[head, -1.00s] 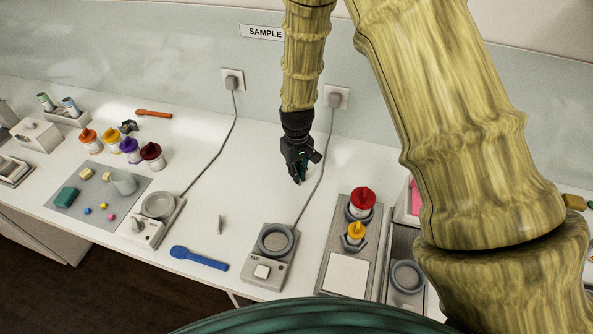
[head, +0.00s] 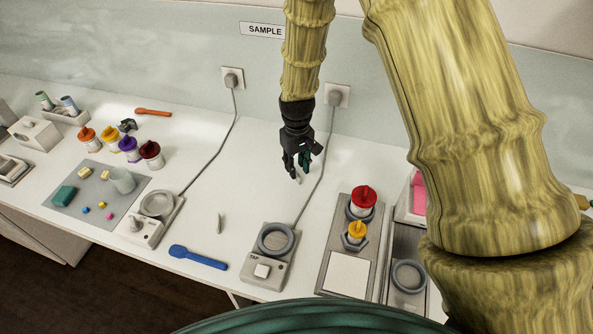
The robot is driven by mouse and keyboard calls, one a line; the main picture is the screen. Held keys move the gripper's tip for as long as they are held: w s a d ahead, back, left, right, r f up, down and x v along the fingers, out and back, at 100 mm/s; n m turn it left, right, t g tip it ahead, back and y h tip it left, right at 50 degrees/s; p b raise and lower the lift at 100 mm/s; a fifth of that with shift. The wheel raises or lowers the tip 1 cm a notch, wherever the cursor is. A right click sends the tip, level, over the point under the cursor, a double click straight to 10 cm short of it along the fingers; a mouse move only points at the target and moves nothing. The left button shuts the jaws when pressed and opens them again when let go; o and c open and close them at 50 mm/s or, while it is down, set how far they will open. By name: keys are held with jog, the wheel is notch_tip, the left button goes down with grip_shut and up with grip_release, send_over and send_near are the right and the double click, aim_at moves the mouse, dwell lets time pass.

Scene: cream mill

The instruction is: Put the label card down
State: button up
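My gripper (head: 297,170) points down over the bare counter near the back wall, in front of the right-hand wall socket. Its dark fingers look spread apart. A small pale sliver, which may be the label card (head: 298,180), shows between and just below the fingertips. I cannot tell whether it touches a finger. A similar thin pale piece (head: 219,223) stands on the counter to the left, nearer the front. No writing is readable on either.
A scale (head: 267,257) marked TAP and a tray (head: 335,250) with red- and yellow-topped items stand in front of my gripper. A blue spoon (head: 198,257) lies near the front edge. Cables run across the counter.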

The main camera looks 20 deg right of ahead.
notch_tip(320, 180, up, 10)
jog(key=b, duration=0.3)
jog(key=shift+f, duration=0.2)
dwell(0.4)
